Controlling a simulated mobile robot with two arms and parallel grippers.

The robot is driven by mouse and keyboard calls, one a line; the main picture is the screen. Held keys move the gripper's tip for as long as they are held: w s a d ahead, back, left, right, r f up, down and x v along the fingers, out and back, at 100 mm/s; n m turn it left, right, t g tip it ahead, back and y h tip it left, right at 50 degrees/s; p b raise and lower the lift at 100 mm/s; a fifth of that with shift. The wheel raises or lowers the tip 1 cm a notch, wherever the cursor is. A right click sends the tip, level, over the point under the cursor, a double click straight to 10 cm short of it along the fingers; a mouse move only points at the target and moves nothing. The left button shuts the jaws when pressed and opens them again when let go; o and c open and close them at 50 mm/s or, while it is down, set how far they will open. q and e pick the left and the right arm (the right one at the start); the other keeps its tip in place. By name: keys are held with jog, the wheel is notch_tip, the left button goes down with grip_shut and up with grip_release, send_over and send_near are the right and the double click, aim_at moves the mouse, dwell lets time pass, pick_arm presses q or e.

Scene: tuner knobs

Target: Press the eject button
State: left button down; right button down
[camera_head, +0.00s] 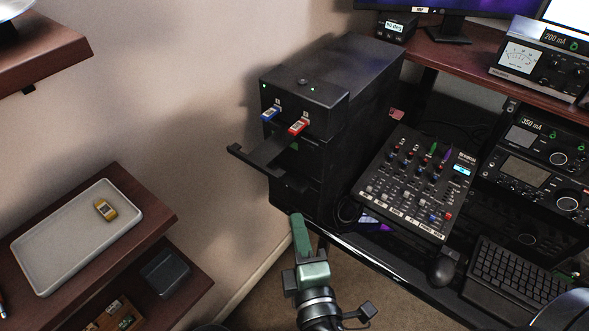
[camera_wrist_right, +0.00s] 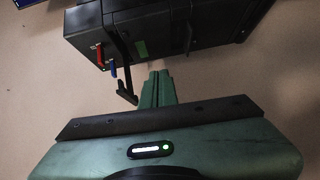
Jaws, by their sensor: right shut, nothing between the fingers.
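A black tower unit (camera_head: 325,100) stands on the desk's left part, with a tray (camera_head: 262,153) sticking out of its front. A blue stick (camera_head: 270,114) and a red stick (camera_head: 298,127) are plugged in above the tray. My right gripper (camera_head: 297,222) is shut and empty, below the tower's front. In the wrist view the shut fingers (camera_wrist_right: 157,88) point toward the tower (camera_wrist_right: 160,30), apparently apart from it, beside the tray (camera_wrist_right: 126,93). My left gripper is out of view.
A mixer (camera_head: 417,185) and a mouse (camera_head: 441,270) are right of the tower. A keyboard (camera_head: 515,275) and meters stand further right. At left, a wooden shelf (camera_head: 150,210) holds a grey tray (camera_head: 30,255) with a yellow item (camera_head: 105,209). Open room lies between shelf and tower.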

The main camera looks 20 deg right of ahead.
notch_tip(320, 180, up, 5)
jog(key=s+d+h, duration=0.1)
jog(key=p, duration=0.6)
send_near(307, 147)
jog(key=w+a, duration=0.2)
jog(key=w, duration=0.2)
jog(key=shift+w+d+f+t+p, duration=0.15)
jog(key=shift+w+d+p, duration=0.3)
jog(key=shift+d, duration=0.25)
jog(key=shift+w+d+f+t+p, duration=0.15)
jog(key=shift+w+d+p, duration=0.3)
jog(key=shift+d, duration=0.3)
